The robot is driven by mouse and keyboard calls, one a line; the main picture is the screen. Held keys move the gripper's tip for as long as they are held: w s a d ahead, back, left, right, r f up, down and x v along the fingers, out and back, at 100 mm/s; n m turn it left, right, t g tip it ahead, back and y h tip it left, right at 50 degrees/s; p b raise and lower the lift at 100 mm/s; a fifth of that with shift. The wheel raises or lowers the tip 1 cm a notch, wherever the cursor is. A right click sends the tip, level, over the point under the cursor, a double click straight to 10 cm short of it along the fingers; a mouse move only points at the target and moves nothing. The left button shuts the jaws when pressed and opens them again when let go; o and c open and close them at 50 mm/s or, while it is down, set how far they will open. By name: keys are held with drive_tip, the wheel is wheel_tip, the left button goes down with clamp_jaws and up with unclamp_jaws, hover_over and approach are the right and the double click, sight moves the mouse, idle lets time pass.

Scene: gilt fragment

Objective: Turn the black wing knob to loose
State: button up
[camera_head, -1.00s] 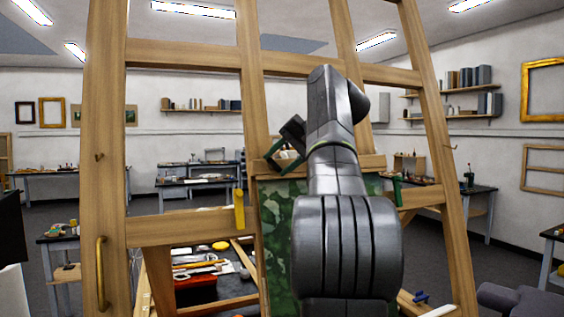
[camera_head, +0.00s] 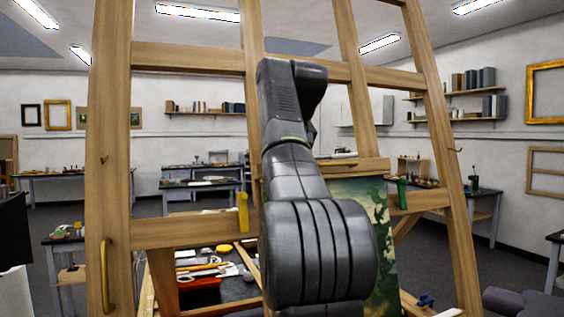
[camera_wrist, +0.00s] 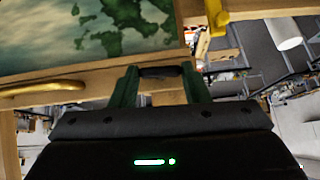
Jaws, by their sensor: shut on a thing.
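The black wing knob (camera_wrist: 160,71) shows in the wrist view as a short dark bar on the easel's wooden rail, below the painting. My gripper (camera_wrist: 160,84) has one green finger on each side of it and is shut on it. The knob's lower part and its exact angle are hard to make out. In the head view, my arm hides both the gripper and the knob.
The wooden easel (camera_head: 112,160) holds a green painting (camera_head: 378,225). A yellow clip (camera_head: 243,212), a green clip (camera_head: 402,193), a brass handle (camera_head: 105,275) and a blue knob (camera_head: 425,300) show around it. Cluttered worktables stand behind.

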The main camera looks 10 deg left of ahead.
drive_tip(key=shift+n, duration=0.3)
idle(0.4)
drive_tip(key=o, duration=1)
drive_tip(key=shift+v, duration=3.7)
drive_tip(key=shift+s+a+f, duration=0.1)
drive_tip(key=shift+a+f, duration=0.05)
drive_tip(key=shift+f, duration=0.05)
drive_tip(key=x, duration=0.7)
